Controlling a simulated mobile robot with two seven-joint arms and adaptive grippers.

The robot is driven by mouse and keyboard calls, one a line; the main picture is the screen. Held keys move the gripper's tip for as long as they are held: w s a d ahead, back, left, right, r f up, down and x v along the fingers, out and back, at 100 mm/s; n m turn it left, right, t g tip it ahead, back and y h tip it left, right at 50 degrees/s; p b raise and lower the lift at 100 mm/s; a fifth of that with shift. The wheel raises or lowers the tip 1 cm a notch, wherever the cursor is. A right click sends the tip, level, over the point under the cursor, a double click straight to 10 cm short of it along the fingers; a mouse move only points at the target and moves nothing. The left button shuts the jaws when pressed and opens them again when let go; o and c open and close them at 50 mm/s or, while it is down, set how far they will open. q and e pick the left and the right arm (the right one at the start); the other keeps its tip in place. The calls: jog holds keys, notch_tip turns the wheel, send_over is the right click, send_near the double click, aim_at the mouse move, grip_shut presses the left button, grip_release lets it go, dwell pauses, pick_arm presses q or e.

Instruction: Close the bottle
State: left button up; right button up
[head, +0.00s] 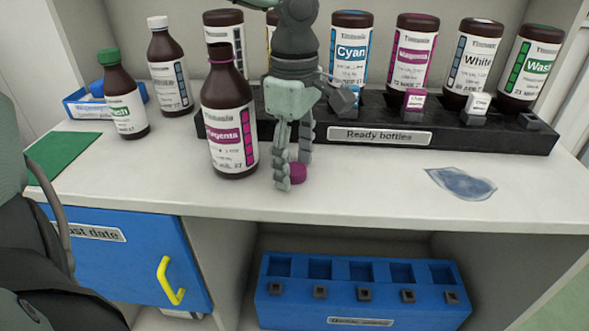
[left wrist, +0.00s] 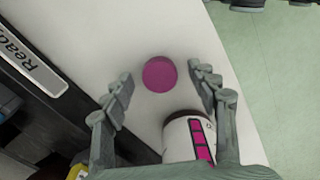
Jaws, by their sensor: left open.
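An uncapped brown bottle with a Magenta label (head: 229,125) stands upright on the white counter, left of my left gripper. Part of its label also shows in the left wrist view (left wrist: 186,138). A magenta cap (head: 297,173) lies on the counter. In the left wrist view the cap (left wrist: 160,74) sits between the open fingertips, with gaps on both sides. My left gripper (head: 291,170) points down over the cap, open and empty; it also shows in the left wrist view (left wrist: 162,88). My right gripper is not in view.
A black rack labelled Ready bottles (head: 480,140) holds several capped bottles behind. A green-capped Wash bottle (head: 125,105) and a white-capped bottle (head: 169,75) stand left. A clear blue-tinted patch (head: 461,185) lies right. A blue slotted rack (head: 365,295) sits below the counter.

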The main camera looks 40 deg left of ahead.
pick_arm(q)
jog(key=shift+c, duration=0.2)
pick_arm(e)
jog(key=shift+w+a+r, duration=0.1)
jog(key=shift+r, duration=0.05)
pick_arm(q)
jog(key=c, duration=0.8)
jog(key=shift+r, duration=0.15)
notch_tip(320, 180, up, 14)
notch_tip(320, 180, up, 12)
jog(key=p, duration=0.2)
send_over(295, 168)
jog(key=shift+s+r, duration=0.1)
jog(key=shift+r, duration=0.8)
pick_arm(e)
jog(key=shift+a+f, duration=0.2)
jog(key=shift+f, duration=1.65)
